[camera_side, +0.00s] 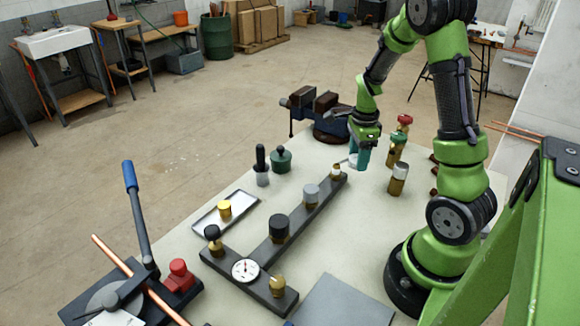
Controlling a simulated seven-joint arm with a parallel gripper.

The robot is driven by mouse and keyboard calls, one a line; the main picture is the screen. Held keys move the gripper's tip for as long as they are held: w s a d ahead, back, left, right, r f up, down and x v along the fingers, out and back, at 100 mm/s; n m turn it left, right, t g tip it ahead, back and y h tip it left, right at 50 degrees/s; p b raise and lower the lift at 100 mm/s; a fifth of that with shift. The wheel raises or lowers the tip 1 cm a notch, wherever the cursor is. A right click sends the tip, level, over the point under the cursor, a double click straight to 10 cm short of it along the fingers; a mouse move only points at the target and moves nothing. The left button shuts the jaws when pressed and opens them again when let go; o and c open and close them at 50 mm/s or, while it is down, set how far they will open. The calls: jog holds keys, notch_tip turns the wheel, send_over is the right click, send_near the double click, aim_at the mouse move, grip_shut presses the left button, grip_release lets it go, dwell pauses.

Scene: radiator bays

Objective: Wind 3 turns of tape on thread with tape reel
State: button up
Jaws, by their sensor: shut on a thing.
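My gripper (360,157) points down over the far end of the dark T-shaped manifold (262,252). Its teal fingers are shut on a small pale thing, likely the tape reel (353,160), mostly hidden by the fingers. The thread (336,171) is a small fitting with a whitish top, upright at the manifold's far right end. The reel is just right of the thread and close to it. I cannot tell whether they touch, or how much tape is on the thread.
A blue vise (322,112) stands behind my gripper. Valves with red (404,121) and green (398,139) caps stand to its right. A gauge (245,270) sits on the manifold.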

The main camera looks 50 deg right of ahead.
jog(key=shift+s+a, duration=0.45)
jog(key=shift+s, duration=0.25)
notch_tip(320, 180, up, 8)
jog(key=shift+w+d+r, duration=0.1)
jog(key=shift+w+r, duration=0.05)
jog(key=shift+r, duration=0.1)
